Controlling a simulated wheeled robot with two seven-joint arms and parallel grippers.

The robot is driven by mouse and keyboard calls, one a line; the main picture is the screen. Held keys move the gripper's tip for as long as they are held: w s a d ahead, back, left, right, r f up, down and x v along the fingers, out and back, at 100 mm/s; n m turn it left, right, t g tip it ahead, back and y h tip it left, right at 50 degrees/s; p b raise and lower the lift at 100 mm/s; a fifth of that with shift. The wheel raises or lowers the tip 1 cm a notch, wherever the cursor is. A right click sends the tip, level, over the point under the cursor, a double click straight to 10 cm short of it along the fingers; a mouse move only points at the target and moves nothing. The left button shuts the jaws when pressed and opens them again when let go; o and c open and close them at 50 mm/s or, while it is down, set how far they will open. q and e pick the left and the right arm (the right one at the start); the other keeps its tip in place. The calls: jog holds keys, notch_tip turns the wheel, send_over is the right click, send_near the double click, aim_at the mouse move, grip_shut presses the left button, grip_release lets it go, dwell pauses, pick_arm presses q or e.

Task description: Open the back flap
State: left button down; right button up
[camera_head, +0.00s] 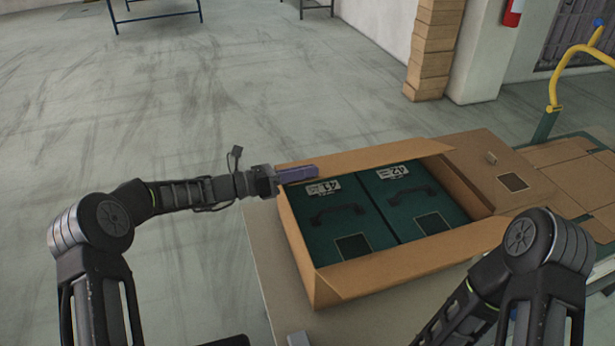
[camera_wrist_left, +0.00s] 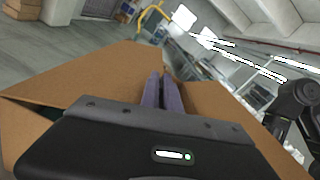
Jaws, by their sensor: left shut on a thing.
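An open cardboard box (camera_head: 298,262) stands on the table and holds two dark green cases (camera_head: 340,220) with handles and white labels. The back flap (camera_head: 385,154) runs along the box's far edge. My left gripper (camera_head: 299,174) is at the back-left corner of the box, with its purple fingers lying along the back flap. In the left wrist view the fingers (camera_wrist_left: 163,95) are close together, with cardboard (camera_wrist_left: 85,78) on both sides. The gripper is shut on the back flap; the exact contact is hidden. My right arm comes in at the lower right, and its gripper is out of view.
Cardboard boxes (camera_head: 433,50) are stacked by the wall. The floor behind the box is clear.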

pick_arm(q)
jog(key=shift+w+a+r+n, duration=0.1)
jog(key=shift+w+r+n, duration=0.2)
jog(key=shift+r, duration=0.15)
jog(key=shift+w+a+r+n, duration=0.1)
jog(key=shift+w+r+n, duration=0.15)
jog(key=shift+r, duration=0.2)
jog(key=shift+w+a+r, duration=0.25)
jog(key=shift+w+r, duration=0.25)
jog(key=shift+r, duration=0.15)
pick_arm(e)
jog(key=shift+s+r, duration=0.1)
jog(key=shift+r, duration=0.4)
jog(key=shift+c, duration=0.6)
